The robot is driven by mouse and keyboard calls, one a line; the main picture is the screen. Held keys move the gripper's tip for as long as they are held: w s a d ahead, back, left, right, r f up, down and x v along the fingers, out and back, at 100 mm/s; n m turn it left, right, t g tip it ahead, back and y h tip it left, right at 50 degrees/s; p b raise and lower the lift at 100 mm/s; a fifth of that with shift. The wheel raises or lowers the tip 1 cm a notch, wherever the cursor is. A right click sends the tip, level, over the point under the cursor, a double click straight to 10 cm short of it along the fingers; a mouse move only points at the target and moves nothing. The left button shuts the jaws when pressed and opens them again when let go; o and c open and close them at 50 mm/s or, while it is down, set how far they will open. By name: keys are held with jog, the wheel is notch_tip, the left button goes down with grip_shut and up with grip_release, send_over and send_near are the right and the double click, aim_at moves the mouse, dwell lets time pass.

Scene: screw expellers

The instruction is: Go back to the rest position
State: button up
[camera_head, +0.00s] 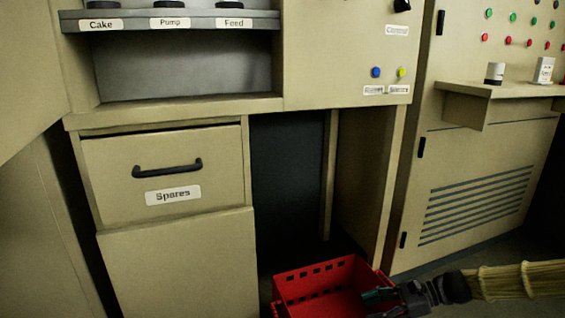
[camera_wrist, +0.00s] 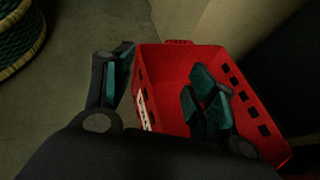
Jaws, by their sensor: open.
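My gripper (camera_head: 375,296) is at the lower right of the head view, at the right side of a red crate (camera_head: 312,275). The part of the crate's inside that I see looks empty; the rest is hidden by the gripper.
A beige cabinet has a closed "Spares" drawer (camera_head: 165,175) with a black handle. An open dark recess (camera_head: 290,190) is behind the crate. At right a small shelf (camera_head: 500,90) juts out, bearing a small cup (camera_head: 494,73). Bare floor (camera_wrist: 75,75) lies left of the crate.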

jog(key=s+a+f+n+g+h+p, duration=0.1)
jog(key=s+a+f+n+h+p, duration=0.25)
jog(key=s+f, duration=0.4)
jog(key=s+a+f+n+g+h+p, duration=0.1)
jog(key=s+a+f+n+h+p, duration=0.25)
jog(key=s+f, duration=0.4)
jog(key=s+d+r+n+h+p, duration=0.1)
jog(key=s+d+n+h+p, duration=0.2)
jog(key=s+n, duration=0.5)
jog(key=s+d+r+n+h+p, duration=0.2)
jog(key=s+n+h+p, duration=0.15)
jog(key=s, duration=0.85)
notch_tip(320, 180, up, 38)
jog(key=p, duration=3.8)
jog(key=shift+s+f+t, duration=0.15)
jog(key=shift+s+t, duration=0.05)
jog(key=shift+t, duration=0.2)
jog(key=shift+c, duration=0.5)
